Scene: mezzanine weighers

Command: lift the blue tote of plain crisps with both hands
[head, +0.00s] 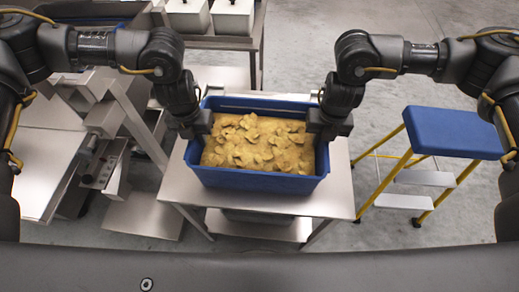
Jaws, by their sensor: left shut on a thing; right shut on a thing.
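The blue tote (255,180) is full of yellow plain crisps (257,146) and sits over the steel table (338,190) in the middle of the head view. It looks level; I cannot tell whether its base touches the table top. My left gripper (201,127) is shut on the tote's left wall. My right gripper (319,126) is shut on its right wall. The fingertips are partly hidden by the gripper bodies and the tote rim.
A blue-topped step stool (452,132) with yellow legs stands at the right. A steel machine (103,118) with chutes is at the left. White bins (232,17) stand on a rack at the back. Grey floor is clear between table and stool.

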